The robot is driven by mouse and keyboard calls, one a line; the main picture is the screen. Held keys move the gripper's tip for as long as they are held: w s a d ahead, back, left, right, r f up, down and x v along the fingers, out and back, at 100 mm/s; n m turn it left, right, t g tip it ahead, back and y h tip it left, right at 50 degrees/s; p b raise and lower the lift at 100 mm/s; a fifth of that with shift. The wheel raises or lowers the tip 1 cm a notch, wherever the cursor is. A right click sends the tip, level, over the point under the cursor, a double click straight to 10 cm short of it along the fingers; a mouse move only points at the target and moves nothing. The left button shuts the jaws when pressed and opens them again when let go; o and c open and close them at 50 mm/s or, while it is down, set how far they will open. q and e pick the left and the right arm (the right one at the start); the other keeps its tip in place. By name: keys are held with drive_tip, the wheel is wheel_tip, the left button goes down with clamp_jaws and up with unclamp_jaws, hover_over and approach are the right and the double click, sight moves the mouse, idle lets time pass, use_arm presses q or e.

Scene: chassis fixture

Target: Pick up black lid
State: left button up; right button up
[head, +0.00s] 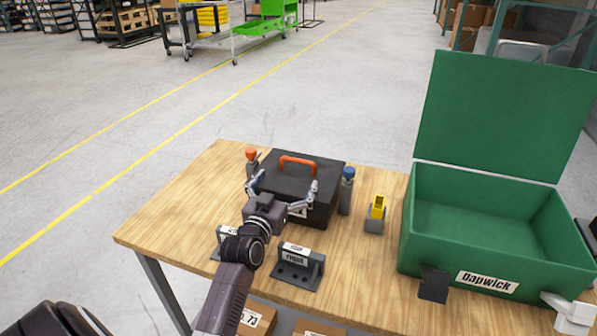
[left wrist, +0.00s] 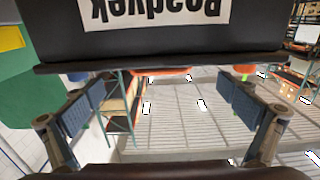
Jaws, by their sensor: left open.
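A black lid (head: 325,172) with an orange handle (head: 298,160) sits on a black box (head: 322,210) on the wooden table. My left gripper (head: 283,188) is open at the near side of the box, with its fingers spread wide at about lid height. In the left wrist view the box front (left wrist: 60,30) and its upside-down label (left wrist: 155,12) fill the top. The lid's edge (left wrist: 160,65) runs just below, and the open left gripper (left wrist: 160,100) has nothing between its fingers there. Whether a finger touches the lid is unclear.
An orange-topped item (head: 251,156) stands left of the box, and a blue-topped one (head: 347,190) stands right. A yellow item (head: 377,210) and an open green case (head: 485,205) are farther right. Grey holders (head: 298,268) stand near the front. The table's left end is clear.

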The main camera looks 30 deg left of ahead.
sight(298, 162)
use_arm(q)
drive_tip(key=shift+x, duration=1.2)
drive_tip(key=shift+w+f, duration=0.1)
drive_tip(key=shift+w, duration=0.2)
drive_tip(key=shift+w+a+r+p, duration=0.15)
drive_tip(key=shift+w+p, duration=0.2)
drive_tip(key=shift+w, duration=0.25)
drive_tip(key=shift+w+a+r+p, duration=0.15)
drive_tip(key=shift+w+p, duration=0.15)
drive_tip(key=shift+w, duration=0.3)
drive_tip(key=shift+x, duration=1)
drive_tip(key=shift+w+a+f, duration=0.1)
drive_tip(key=shift+w+f, duration=0.15)
drive_tip(key=shift+r, duration=0.1)
drive_tip(key=shift+c, duration=1.1)
drive_tip(key=c, duration=1)
drive_tip(key=shift+c, duration=0.9)
use_arm(e)
drive_tip(key=shift+w+r, duration=0.1)
drive_tip(key=shift+r, duration=0.8)
